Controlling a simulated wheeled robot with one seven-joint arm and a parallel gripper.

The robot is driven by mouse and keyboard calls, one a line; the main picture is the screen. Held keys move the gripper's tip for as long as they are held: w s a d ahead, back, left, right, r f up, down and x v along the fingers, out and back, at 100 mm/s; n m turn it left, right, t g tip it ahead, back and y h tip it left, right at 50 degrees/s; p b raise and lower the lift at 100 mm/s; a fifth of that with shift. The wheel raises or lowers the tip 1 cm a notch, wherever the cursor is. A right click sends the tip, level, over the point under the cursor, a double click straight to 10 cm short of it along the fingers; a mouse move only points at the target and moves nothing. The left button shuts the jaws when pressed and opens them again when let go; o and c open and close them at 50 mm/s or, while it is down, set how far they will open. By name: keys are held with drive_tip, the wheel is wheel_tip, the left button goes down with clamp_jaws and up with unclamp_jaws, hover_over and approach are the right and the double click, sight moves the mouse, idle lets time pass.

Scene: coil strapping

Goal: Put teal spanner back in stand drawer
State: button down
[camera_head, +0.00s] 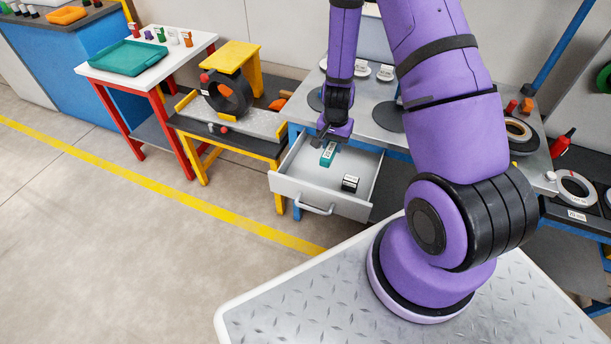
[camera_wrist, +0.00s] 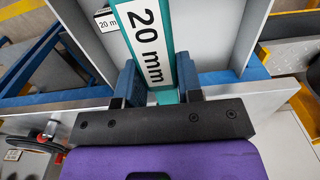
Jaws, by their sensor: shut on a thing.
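The teal spanner (camera_head: 327,154) shows at the open drawer (camera_head: 302,187) of the stand, its label reading "20 mm" in the wrist view (camera_wrist: 150,45). My gripper (camera_head: 333,137) is over the back part of the drawer. In the wrist view my gripper's two blue fingers (camera_wrist: 160,88) are shut on the teal spanner's near end, one on each side. The spanner points away from my gripper into the drawer. I cannot tell whether it touches the drawer floor. My fingers hide part of its near end.
A small black block with a white label (camera_head: 350,183) lies in the drawer's right part; its label also shows in the wrist view (camera_wrist: 107,20). The stand's grey top (camera_head: 367,118) is behind the drawer. A yellow-framed bench (camera_head: 240,117) with a black coil stands to the left.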

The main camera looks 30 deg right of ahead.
approach(331, 174)
drive_tip(key=a+f, duration=0.1)
drive_tip(key=f, duration=0.1)
drive_tip(key=s+a+f, duration=0.2)
drive_tip(key=f, duration=0.1)
drive_tip(key=shift+s+f, duration=0.2)
drive_tip(key=shift+f, duration=0.1)
drive_tip(key=w+d, duration=0.2)
drive_tip(key=shift+w+d, duration=0.15)
drive_tip(key=shift+d, duration=0.25)
drive_tip(key=shift+w+d+f, duration=0.1)
drive_tip(key=shift+d+f, duration=0.05)
drive_tip(key=shift+f, duration=0.45)
drive_tip(key=shift+f, duration=0.15)
drive_tip(key=c, duration=0.8)
unclamp_jaws()
